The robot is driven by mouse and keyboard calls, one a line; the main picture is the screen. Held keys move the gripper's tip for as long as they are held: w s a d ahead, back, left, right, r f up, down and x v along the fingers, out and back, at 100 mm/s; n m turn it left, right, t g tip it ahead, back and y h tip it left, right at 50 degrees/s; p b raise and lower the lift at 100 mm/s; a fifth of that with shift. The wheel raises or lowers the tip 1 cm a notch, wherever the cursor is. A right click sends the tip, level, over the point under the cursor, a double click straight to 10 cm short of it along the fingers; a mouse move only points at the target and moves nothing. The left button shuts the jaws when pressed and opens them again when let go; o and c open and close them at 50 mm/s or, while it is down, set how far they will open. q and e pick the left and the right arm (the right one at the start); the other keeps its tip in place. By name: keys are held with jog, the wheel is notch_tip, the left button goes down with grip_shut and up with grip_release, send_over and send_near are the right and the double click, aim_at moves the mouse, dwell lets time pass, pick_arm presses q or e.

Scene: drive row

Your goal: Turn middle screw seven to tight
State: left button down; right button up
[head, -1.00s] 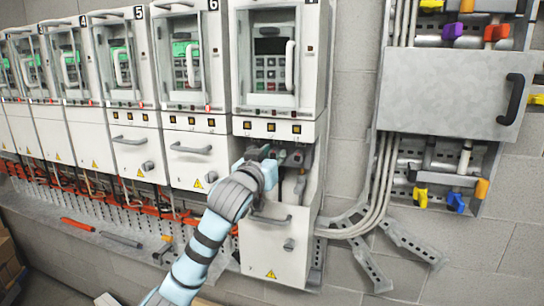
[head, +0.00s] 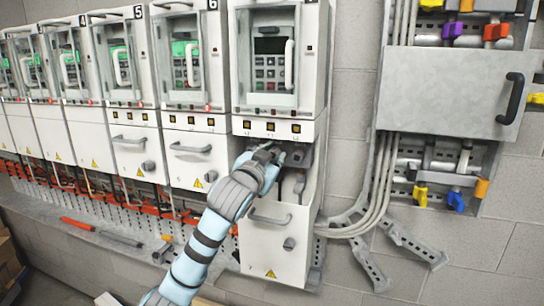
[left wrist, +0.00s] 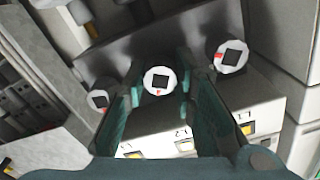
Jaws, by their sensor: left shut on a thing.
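The seventh drive cabinet (head: 270,100) stands at the right end of the row in the head view, its lower door (head: 272,250) tilted outward. My left gripper (head: 284,154) reaches into the opening above that door. In the left wrist view the middle screw (left wrist: 158,80) has a round white head with a dark square and a red mark toward the picture's bottom. My left gripper (left wrist: 160,88) is shut on it, one finger on each side. A left screw (left wrist: 98,99) and a right screw (left wrist: 231,57) flank it. The head view hides the screws. My right gripper is not in view.
Other numbered drives line the wall to the left, drive six (head: 190,60) nearest. A grey wall box (head: 450,95) with a black handle is at the right. Orange (head: 78,223) and grey tools lie on the ledge below. Grey conduits (head: 380,190) run beside drive seven.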

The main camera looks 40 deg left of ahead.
pick_arm(q)
jog(key=m, duration=0.4)
jog(key=shift+m, duration=0.3)
jog(key=m, duration=0.3)
jog(key=shift+m, duration=0.4)
jog(key=m, duration=0.4)
jog(key=shift+m, duration=1.7)
jog(key=shift+r, duration=0.1)
jog(key=c, duration=1.7)
grip_release()
jog(key=shift+o, duration=0.5)
